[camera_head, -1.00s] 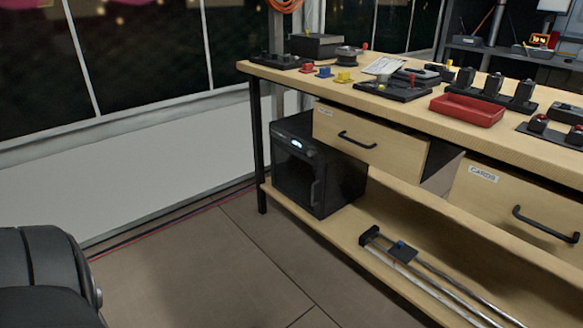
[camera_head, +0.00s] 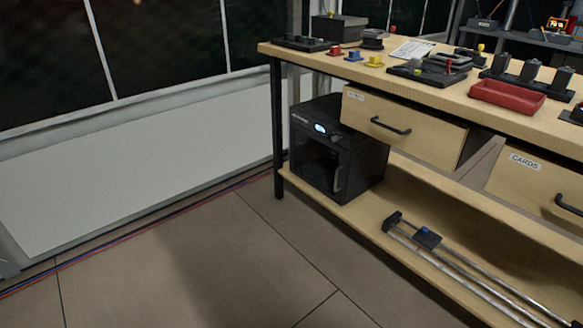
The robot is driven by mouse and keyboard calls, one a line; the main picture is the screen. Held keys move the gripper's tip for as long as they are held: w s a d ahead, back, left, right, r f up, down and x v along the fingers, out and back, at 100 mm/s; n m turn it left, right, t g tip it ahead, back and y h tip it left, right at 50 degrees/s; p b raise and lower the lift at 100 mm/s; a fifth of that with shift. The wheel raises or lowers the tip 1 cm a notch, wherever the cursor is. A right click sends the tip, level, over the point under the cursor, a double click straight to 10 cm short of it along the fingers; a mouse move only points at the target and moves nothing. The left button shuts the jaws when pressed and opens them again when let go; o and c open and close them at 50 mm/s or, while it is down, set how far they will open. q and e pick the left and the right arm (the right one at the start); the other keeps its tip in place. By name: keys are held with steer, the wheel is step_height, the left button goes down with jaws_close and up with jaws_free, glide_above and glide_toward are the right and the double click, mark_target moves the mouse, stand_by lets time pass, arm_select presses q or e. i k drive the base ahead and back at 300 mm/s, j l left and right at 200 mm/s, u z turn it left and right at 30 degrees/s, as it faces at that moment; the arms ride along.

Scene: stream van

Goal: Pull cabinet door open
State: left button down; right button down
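A small black cabinet (camera_head: 338,152) stands on the lower shelf of the wooden workbench, at its left end. Its dark front door (camera_head: 319,167) looks shut and faces left toward the open floor. A vertical handle (camera_head: 338,180) sits at the door's right edge, and a lit display (camera_head: 319,128) shows above the door. Neither of my grippers is in view.
The workbench top (camera_head: 420,82) carries a red tray (camera_head: 507,97) and several small devices. Two drawers (camera_head: 405,127) with black handles hang under it. Metal rails (camera_head: 450,262) lie on the lower shelf (camera_head: 360,215). The floor (camera_head: 200,250) in front is clear; cables (camera_head: 130,240) run along the wall.

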mark_target(341, 176)
steer(key=i+j+z, duration=0.25)
steer(key=i, duration=0.2)
steer(key=i+j+z, duration=0.25)
steer(key=i+j, duration=0.1)
steer(key=i, duration=0.1)
